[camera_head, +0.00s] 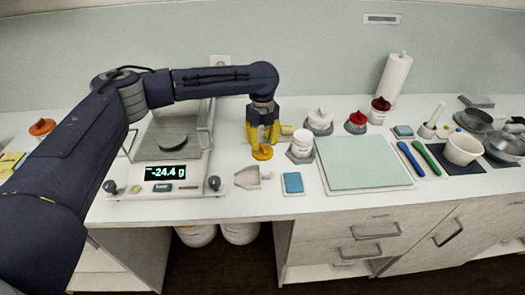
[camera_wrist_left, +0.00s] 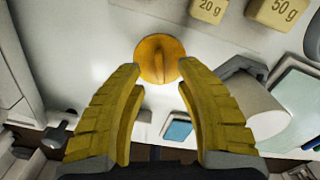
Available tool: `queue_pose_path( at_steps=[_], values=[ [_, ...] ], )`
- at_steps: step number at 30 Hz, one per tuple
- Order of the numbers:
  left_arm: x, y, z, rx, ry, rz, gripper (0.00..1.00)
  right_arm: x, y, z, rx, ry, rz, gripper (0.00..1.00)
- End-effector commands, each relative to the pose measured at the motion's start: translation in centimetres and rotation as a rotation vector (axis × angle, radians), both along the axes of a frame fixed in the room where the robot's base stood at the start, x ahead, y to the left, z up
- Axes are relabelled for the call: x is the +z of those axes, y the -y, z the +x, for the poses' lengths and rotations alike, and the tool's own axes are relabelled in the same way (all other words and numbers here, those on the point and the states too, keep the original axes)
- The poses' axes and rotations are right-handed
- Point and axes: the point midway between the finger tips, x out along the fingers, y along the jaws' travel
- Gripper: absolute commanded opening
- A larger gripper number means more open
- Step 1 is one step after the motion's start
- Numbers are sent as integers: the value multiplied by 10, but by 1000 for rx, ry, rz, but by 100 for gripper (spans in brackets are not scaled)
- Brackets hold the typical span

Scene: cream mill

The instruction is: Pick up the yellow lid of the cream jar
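The yellow lid (camera_head: 263,153) is a round disc on the white worktop, right of the scale. In the left wrist view the lid (camera_wrist_left: 158,58) shows a raised ridge across its top. My left gripper (camera_head: 263,140) points down right over the lid, its yellow fingers spread. In the left wrist view the open left gripper (camera_wrist_left: 160,75) has one finger to each side, with the lid centred just beyond the tips. No contact with the lid is visible. A white jar (camera_head: 301,144) in a grey holder stands just right of the gripper. My right gripper is not in view.
A scale (camera_head: 160,190) reading -24.4 g stands left. A small scoop (camera_head: 248,178) and blue pad (camera_head: 292,183) lie in front. Weight blocks (camera_wrist_left: 280,12) lie close to the lid. A white-topped jar (camera_head: 319,121) and pale green mat (camera_head: 362,162) are to the right.

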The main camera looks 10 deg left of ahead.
Motion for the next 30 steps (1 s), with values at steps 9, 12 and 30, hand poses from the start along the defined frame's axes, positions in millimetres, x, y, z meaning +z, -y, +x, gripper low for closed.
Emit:
queue_pose_path(
  at_steps=[9,12,30],
  values=[
    [-31,-1,0,0,-1,1,34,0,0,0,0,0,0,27],
    [-31,-1,1,0,0,1,34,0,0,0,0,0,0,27],
    [-30,-1,1,1,-1,1,0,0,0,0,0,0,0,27]
  ],
)
